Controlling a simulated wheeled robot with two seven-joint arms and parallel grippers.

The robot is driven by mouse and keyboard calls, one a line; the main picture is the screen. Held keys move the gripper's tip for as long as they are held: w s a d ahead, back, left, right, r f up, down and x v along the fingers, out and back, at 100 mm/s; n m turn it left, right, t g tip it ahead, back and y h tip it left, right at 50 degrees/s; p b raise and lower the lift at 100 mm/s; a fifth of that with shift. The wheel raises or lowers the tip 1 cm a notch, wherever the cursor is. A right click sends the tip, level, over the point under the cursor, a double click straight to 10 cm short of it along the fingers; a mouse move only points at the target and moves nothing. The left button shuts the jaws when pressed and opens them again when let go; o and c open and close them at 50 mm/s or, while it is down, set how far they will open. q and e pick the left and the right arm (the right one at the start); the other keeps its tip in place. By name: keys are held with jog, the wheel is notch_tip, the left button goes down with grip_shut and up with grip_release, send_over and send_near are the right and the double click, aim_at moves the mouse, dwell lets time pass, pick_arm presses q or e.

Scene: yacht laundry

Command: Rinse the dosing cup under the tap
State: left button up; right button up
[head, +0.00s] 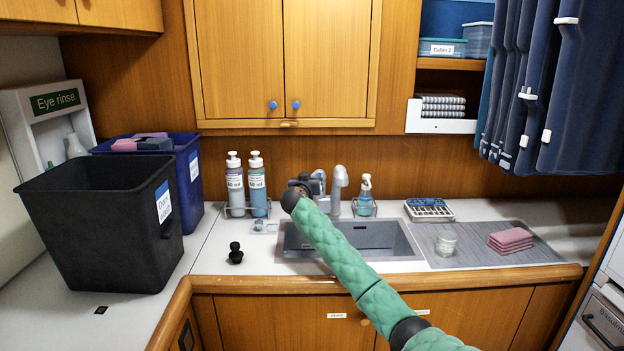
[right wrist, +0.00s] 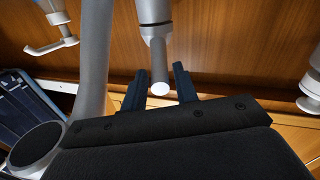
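The grey tap (head: 339,187) stands behind the sink (head: 350,238). My right gripper (head: 318,182) is beside the tap, at the end of the green-sleeved arm. In the right wrist view, its two dark fingers (right wrist: 160,88) are apart, one on each side of the tap's grey lever (right wrist: 157,55), with gaps visible. The tap's curved spout (right wrist: 94,65) rises at the left of that view. A small pale, translucent cup (head: 446,242), seemingly the dosing cup, stands on the grey mat right of the sink. My left gripper is out of view.
Two pump bottles (head: 246,185) stand left of the tap and a spray bottle (head: 365,190) right of it. Folded pink cloths (head: 511,240) lie on the mat (head: 478,258). A black knobbed object (head: 235,253) is left of the sink. A black bin (head: 105,225) stands at the left.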

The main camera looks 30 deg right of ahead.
grip_shut()
jog(key=shift+w+r+g+y, duration=0.15)
jog(key=shift+r+g+y, duration=0.15)
jog(key=shift+r+y, duration=0.1)
jog(key=shift+d, duration=0.1)
jog(key=shift+o, duration=1.7)
grip_release()
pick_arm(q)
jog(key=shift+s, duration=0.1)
pick_arm(e)
jog(key=shift+a, duration=0.2)
pick_arm(q)
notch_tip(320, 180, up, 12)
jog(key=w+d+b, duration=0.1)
jog(key=b, duration=0.2)
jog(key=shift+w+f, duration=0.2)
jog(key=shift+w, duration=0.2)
pick_arm(e)
jog(key=v, duration=0.7)
jog(key=shift+s, duration=0.3)
